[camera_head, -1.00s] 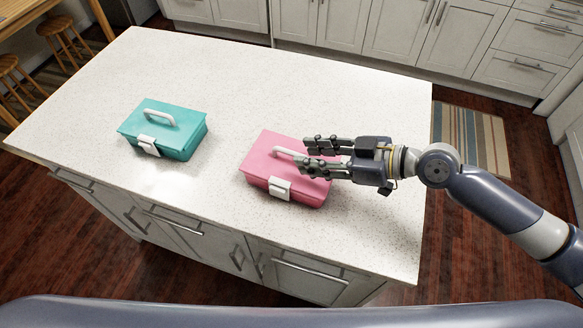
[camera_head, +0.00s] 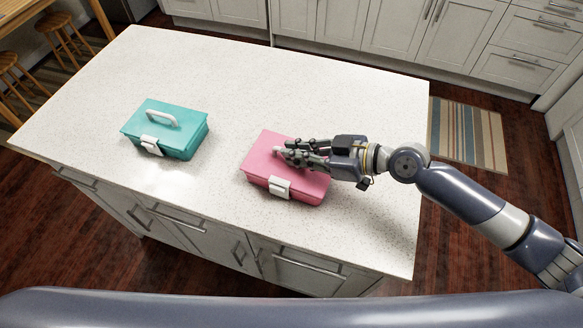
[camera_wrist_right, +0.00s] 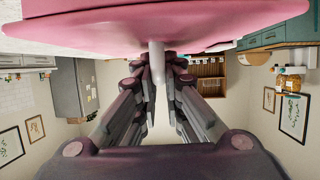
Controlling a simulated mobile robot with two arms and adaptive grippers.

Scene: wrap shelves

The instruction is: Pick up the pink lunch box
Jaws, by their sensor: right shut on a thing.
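The pink lunch box (camera_head: 262,166) sits on the white island counter, with a white latch (camera_head: 280,187) on its front. My right gripper (camera_head: 287,151) reaches over its lid from the right and is shut on its white handle. Most of the handle is hidden by the fingers in the head view. In the right wrist view the pink lunch box (camera_wrist_right: 190,25) fills the top, and its white handle (camera_wrist_right: 157,62) lies between the fingers of my right gripper (camera_wrist_right: 160,75). My left gripper is not in view.
A teal lunch box (camera_head: 180,127) with a white handle stands to the left on the same counter (camera_head: 270,80). The counter between the two boxes and behind them is clear. Stools (camera_head: 62,40) stand at the far left, beyond the island.

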